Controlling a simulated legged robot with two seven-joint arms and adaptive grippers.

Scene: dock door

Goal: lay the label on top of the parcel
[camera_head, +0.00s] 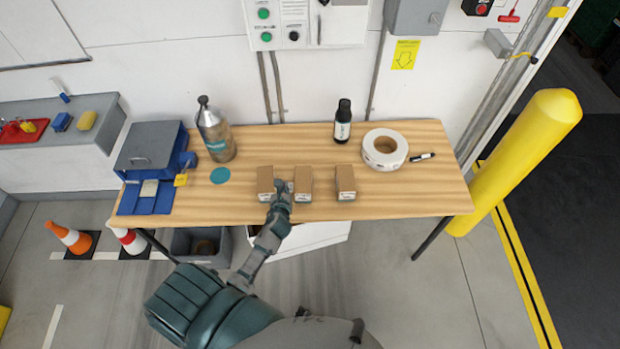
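Three small brown boxes stand in a row near the front edge of the wooden table: a left box (265,180), a middle box (303,180) and a right box (345,179). Which one is the parcel I cannot tell. My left gripper (284,188) is at the gap between the left and middle boxes, very close to both; its fingers are too small to read. I cannot make out a label for certain; a flat teal disc (220,175) lies on the table to the left. My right gripper is not in view.
A yellow post (520,155) stands at the right. The table's front right is clear.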

